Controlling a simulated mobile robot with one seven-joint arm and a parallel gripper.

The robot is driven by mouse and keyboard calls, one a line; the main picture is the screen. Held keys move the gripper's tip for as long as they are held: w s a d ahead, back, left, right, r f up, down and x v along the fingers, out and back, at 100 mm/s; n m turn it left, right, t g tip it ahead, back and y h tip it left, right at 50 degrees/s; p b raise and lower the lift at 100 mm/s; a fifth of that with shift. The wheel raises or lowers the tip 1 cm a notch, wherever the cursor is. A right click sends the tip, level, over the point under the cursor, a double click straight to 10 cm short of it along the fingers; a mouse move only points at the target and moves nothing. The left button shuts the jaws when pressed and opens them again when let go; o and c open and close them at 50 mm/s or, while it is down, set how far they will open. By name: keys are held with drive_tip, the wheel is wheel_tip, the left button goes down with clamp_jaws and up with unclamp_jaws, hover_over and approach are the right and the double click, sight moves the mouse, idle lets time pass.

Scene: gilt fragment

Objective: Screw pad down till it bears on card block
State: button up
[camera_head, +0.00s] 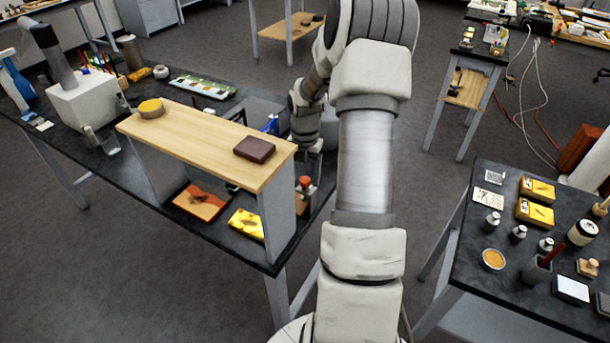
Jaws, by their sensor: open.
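My arm reaches away from me and bends down behind the right end of the wooden shelf (205,142). The hand end of my gripper (308,138) is small and partly covered there, its fingertips too hidden to make out. A small upright thing with a red-orange top (305,182) stands on the dark bench just below it, beside the shelf's right support. I cannot tell whether this carries the pad. No screw pad or card block can be made out for sure, nor any contact between them.
On the shelf are a dark brown block (255,149) and a round yellow-topped tin (151,108). Under it lie an orange-brown panel (202,201) and a yellow piece (246,224). A second dark table (475,265) with jars and yellow boxes stands right. Floor lies open between.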

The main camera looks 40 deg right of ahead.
drive_tip(key=shift+f, duration=0.2)
clamp_jaws()
idle(0.3)
drive_tip(key=shift+m, duration=0.4)
